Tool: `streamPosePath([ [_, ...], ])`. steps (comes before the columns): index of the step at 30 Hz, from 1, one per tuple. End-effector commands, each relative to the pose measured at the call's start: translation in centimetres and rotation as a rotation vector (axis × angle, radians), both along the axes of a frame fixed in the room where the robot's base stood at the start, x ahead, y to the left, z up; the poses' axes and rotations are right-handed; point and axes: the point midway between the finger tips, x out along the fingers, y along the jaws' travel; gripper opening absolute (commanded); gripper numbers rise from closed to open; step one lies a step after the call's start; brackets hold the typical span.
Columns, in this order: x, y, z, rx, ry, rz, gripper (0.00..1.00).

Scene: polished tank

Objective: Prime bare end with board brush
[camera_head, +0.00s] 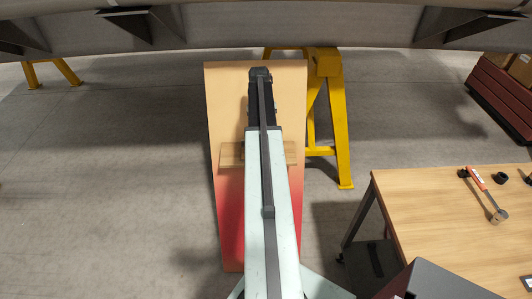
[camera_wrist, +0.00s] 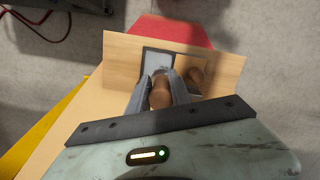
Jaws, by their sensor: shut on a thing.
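A long panel (camera_head: 225,100) has a bare tan far part and a red near part (camera_head: 229,215); the red end (camera_wrist: 172,31) also shows at the top of the wrist view. The board brush (camera_wrist: 225,72) is a wide wooden board with a grey plate and brown rounded grips. My gripper (camera_wrist: 161,80) is shut on the brush at a brown grip. In the head view the brush (camera_head: 231,155) lies crosswise over the tan-to-red border, its middle hidden by my arm. I cannot tell whether it touches the panel.
A yellow trestle (camera_head: 335,120) stands at the panel's far right. A wooden table (camera_head: 440,225) at right holds an orange-handled tool (camera_head: 484,190) and small dark items. A large curved grey tank (camera_head: 300,28) spans the top. Dark red crates (camera_head: 500,97) stand far right. Floor at left is clear.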

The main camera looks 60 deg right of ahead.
Motion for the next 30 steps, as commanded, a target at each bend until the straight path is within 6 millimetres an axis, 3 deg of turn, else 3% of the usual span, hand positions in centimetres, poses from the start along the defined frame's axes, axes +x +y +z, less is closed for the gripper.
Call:
streamPosePath([
  [11, 0.0, 0.0, 0.5, 0.000, 0.000, 0.000, 0.00],
  [22, 0.0, 0.0, 5.3, 0.000, 0.000, 0.000, 0.00],
  [30, 0.0, 0.0, 5.0, 0.000, 0.000, 0.000, 0.00],
])
